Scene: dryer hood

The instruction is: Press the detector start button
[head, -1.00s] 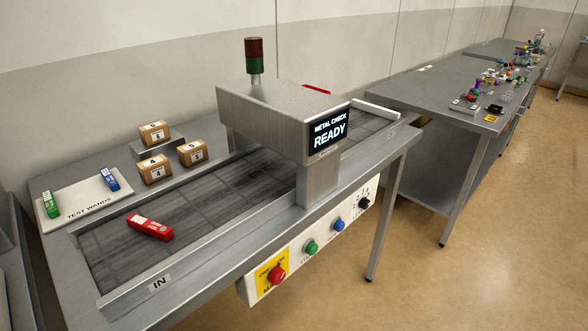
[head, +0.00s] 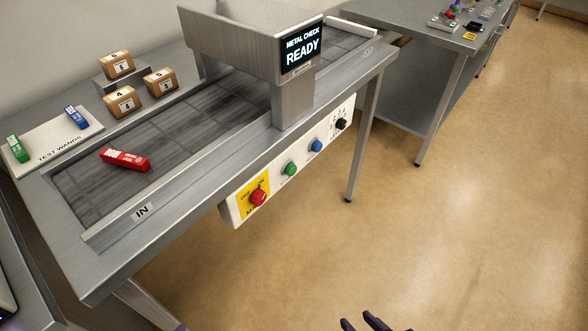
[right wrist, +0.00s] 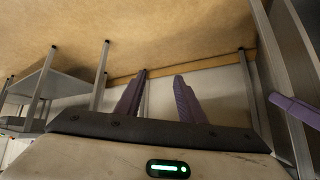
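The metal detector (head: 235,40) stands over the belt of a steel table, and its screen (head: 302,50) reads METAL CHECK READY. On the white front panel (head: 240,209) are a red knob on yellow (head: 258,197), a green button (head: 290,169), a blue button (head: 316,146) and a black dial (head: 341,124). The small labels are too blurred to read. My right gripper (head: 362,321) is at the bottom edge, below and right of the panel, well apart from it. Its fingers (right wrist: 160,98) are spread and empty. A purple tip of my left gripper (head: 181,327) barely shows.
A red test wand (head: 125,160) lies on the belt (head: 85,190) near the IN end. Green (head: 18,149) and blue (head: 76,117) wands lie on a white board (head: 50,152). Several small cartons (head: 122,101) stand behind. Floor before the panel is clear.

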